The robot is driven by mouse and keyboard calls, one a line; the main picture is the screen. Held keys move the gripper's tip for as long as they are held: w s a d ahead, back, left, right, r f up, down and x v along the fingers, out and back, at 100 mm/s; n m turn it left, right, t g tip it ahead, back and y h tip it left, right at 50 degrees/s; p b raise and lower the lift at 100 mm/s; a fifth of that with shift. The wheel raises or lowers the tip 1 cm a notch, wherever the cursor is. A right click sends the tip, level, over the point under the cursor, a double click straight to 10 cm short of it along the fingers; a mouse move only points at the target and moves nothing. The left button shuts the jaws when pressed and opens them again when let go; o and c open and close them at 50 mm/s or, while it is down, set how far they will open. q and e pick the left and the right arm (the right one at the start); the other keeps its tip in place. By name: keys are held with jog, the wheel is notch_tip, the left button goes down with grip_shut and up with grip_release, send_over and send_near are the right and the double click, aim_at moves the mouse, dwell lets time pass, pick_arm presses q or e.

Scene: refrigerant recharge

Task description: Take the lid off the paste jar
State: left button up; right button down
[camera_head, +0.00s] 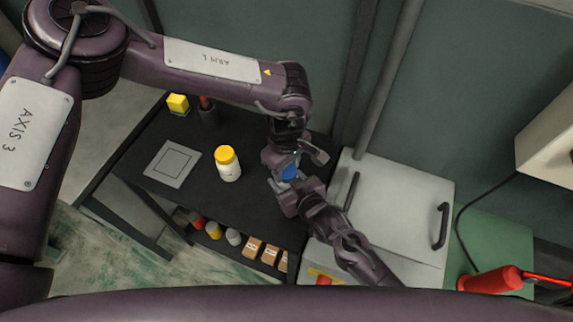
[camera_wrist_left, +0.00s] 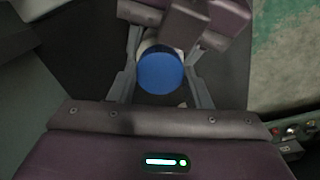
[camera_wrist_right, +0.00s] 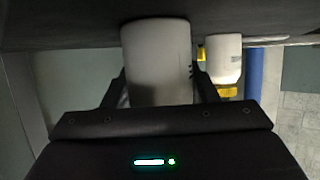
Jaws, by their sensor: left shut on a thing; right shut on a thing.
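A white jar (camera_wrist_right: 157,60) with a round blue lid (camera_wrist_left: 160,72) is between my two grippers over the right part of the dark bench; the lid also shows in the head view (camera_head: 289,173). My left gripper (camera_head: 292,163) reaches it from above and is shut, with its fingers at either side of the blue lid. My right gripper (camera_wrist_right: 158,88) comes from the front right and is shut on the white jar body. The grippers hide much of the jar in the head view. I cannot tell whether the lid is apart from the jar.
A white bottle with a yellow cap (camera_head: 228,164) stands left of the grippers. A grey square plate (camera_head: 172,164) and a yellow block (camera_head: 178,104) are farther left. A lower shelf holds small jars and boxes (camera_head: 252,247). A pale cabinet (camera_head: 400,205) stands right.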

pick_arm(q)
jog(key=n, duration=0.6)
jog(key=shift+n, duration=0.4)
jog(key=o, duration=1.1)
jog(key=shift+r, duration=0.15)
